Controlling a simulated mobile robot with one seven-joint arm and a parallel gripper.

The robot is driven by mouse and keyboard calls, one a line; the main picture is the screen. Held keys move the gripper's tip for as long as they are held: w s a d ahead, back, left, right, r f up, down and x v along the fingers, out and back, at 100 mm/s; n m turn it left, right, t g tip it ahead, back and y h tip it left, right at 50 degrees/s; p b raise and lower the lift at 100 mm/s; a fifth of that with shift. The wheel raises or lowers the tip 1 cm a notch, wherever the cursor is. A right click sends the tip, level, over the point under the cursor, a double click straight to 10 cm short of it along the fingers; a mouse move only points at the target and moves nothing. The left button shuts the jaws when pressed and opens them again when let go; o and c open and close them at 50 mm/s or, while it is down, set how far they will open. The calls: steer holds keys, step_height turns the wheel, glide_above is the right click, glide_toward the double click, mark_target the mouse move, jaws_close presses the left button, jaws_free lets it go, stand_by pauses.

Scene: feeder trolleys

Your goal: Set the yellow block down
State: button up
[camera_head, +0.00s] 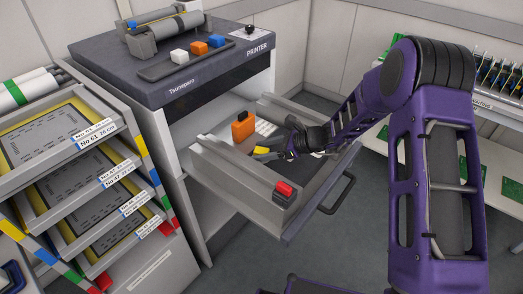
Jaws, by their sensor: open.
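The yellow block (261,150) is small and lies inside the open drawer (222,158) of the printer cabinet. My gripper (274,152) reaches into the drawer from the right, with its fingertips right at the block's right side. The jaws are open. The arm's dark wrist hides part of the drawer floor behind it. I cannot tell at this size whether a finger still touches the block.
An orange block (243,125) stands left of the yellow block, near a white gridded piece (266,128). The printer (170,60) tops the cabinet. A tray trolley (75,165) stands left.

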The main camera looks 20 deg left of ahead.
steer(key=p+v, duration=0.1)
steer(key=v, duration=1.1)
steer(key=shift+r, duration=0.1)
